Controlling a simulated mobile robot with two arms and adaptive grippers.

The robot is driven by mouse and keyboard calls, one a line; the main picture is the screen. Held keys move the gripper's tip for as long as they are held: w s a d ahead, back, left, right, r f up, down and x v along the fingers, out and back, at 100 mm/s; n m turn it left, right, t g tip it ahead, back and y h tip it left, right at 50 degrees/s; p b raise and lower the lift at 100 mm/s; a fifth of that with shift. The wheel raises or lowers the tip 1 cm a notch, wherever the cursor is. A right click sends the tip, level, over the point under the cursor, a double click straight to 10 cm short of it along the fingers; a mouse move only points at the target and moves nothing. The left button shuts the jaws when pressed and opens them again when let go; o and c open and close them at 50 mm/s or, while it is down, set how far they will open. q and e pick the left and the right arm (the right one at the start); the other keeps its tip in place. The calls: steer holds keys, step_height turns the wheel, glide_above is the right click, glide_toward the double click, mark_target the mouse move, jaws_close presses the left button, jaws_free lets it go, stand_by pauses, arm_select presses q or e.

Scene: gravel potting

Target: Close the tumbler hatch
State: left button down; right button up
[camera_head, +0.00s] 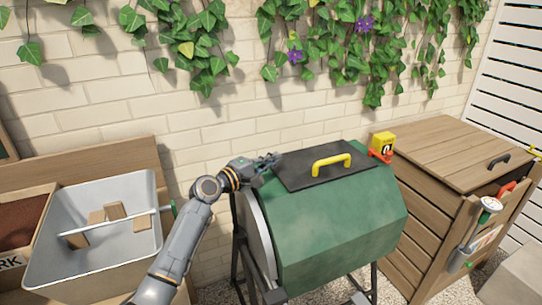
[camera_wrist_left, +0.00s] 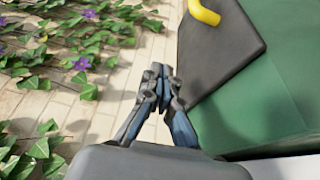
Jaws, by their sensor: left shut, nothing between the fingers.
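The green tumbler (camera_head: 335,222) stands on a dark frame in the middle of the head view, and its green side also fills the right of the left wrist view (camera_wrist_left: 265,100). The black hatch (camera_head: 300,171) with a yellow handle (camera_head: 332,160) lies over the top of the drum. In the left wrist view the hatch (camera_wrist_left: 220,55) and part of its handle (camera_wrist_left: 204,13) show at the upper right. My left gripper (camera_head: 273,160) is shut and empty beside the hatch's left edge; it also shows in the left wrist view (camera_wrist_left: 160,78). I cannot tell whether it touches the hatch. My right gripper is not in view.
A yellow box-shaped device (camera_head: 383,143) with a red part sits at the drum's right end. A wooden cabinet (camera_head: 450,160) stands to the right. A grey bin (camera_head: 80,262) with wood chunks and a rod stands left. Ivy (camera_head: 205,45) hangs on the brick wall behind.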

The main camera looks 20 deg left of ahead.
arm_select(q)
steer(key=shift+s+d+f, duration=0.1)
steer(key=shift+f, duration=0.35)
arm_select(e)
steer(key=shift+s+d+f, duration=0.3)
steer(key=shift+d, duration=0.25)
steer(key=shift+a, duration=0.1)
